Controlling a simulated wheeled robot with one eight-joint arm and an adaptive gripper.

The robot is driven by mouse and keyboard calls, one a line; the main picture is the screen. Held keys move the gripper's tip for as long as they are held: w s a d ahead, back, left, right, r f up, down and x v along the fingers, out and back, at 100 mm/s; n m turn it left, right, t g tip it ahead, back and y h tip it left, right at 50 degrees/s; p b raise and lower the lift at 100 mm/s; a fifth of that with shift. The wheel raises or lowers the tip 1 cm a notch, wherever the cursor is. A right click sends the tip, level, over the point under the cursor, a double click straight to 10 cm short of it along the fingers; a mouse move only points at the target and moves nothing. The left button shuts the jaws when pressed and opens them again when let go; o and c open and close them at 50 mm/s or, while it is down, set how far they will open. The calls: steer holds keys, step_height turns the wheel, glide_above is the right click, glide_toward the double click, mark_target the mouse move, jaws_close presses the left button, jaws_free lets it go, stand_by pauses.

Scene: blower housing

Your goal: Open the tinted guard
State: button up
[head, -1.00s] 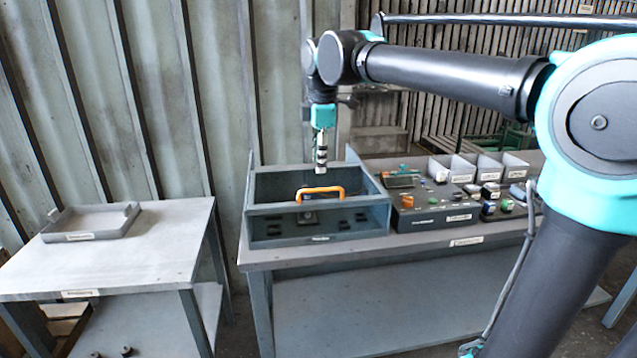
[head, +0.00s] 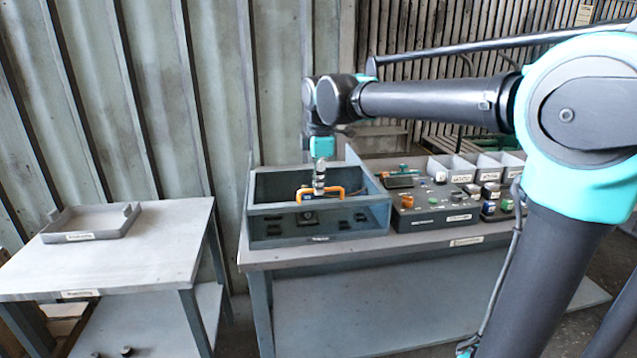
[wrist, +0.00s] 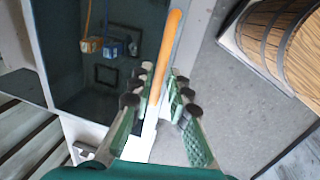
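The tinted guard (head: 272,220) is a dark see-through cover on a grey-blue box on the bench, and it looks closed. Its orange handle (head: 306,198) stands at the front edge. My gripper (head: 319,192) points down at the handle. In the wrist view the orange handle (wrist: 168,48) runs between the two fingers of my gripper (wrist: 160,82), with a visible gap on each side, so the fingers are open around it. The dark guard also shows in the wrist view (wrist: 65,60), left of the handle.
A control panel (head: 425,221) with several buttons and knobs stands right of the box, with small bins (head: 465,165) behind it. A side table (head: 140,250) with a shallow tray (head: 92,222) stands at the left. The wall is close behind the box.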

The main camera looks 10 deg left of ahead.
jaws_close()
steer(key=shift+w, duration=0.1)
steer(key=w+a, duration=0.2)
steer(key=w, duration=0.5)
steer(key=w+a, duration=0.3)
steer(key=w, duration=0.4)
steer(key=w+a, duration=0.2)
steer(key=w, duration=0.6)
steer(key=shift+w+a, duration=0.1)
steer(key=shift+a, duration=0.05)
steer(key=shift+o, duration=2.3)
jaws_free()
